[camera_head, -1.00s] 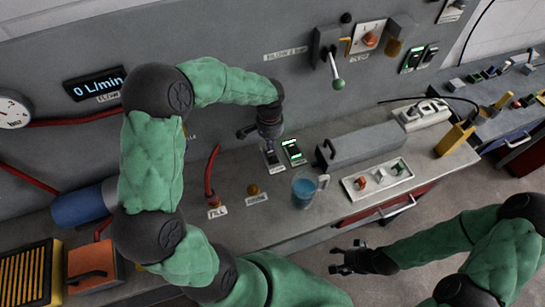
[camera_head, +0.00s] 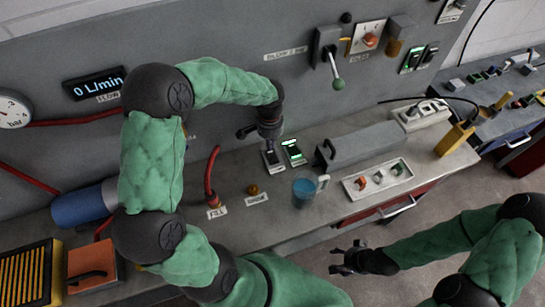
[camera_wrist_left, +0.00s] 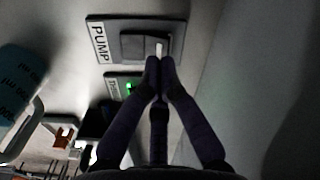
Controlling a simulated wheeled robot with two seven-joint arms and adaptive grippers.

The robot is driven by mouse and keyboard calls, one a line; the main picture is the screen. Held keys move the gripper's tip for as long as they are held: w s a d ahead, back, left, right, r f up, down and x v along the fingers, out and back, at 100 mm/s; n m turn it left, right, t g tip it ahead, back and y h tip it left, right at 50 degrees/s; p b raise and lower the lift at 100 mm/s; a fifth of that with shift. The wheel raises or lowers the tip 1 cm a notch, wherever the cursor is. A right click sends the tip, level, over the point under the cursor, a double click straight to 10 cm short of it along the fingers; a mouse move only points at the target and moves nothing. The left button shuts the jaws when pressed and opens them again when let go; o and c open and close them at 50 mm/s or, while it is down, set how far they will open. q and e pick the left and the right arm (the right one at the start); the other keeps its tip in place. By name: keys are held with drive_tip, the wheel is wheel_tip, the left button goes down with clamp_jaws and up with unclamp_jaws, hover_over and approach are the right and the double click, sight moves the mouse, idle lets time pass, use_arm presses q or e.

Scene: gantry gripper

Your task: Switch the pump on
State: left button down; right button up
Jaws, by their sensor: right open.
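The pump switch (camera_wrist_left: 130,42) is a dark rocker on a grey plate labelled PUMP in the left wrist view. It also shows in the head view (camera_head: 271,159) on the bench top, just below my left gripper (camera_head: 267,143). In the left wrist view my left gripper (camera_wrist_left: 160,62) has its fingertips together, with nothing between them. The tips overlap the rocker's edge beside a small white mark; I cannot tell whether they touch it. The flow display (camera_head: 94,85) reads 0 L/min. My right gripper (camera_head: 346,260) is open and empty, off the bench's front edge.
A second switch (camera_head: 293,152) with a green light sits right beside the pump switch. A jug of blue liquid (camera_head: 304,190), a red hose (camera_head: 211,175) and a grey box (camera_head: 362,146) stand nearby.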

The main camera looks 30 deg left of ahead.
use_arm(q)
drive_tip(key=shift+f+b, duration=0.8)
drive_tip(key=shift+f, duration=0.45)
idle(0.7)
drive_tip(key=shift+r+p, duration=2.65)
drive_tip(key=shift+r, duration=0.9)
drive_tip(key=shift+f, duration=0.1)
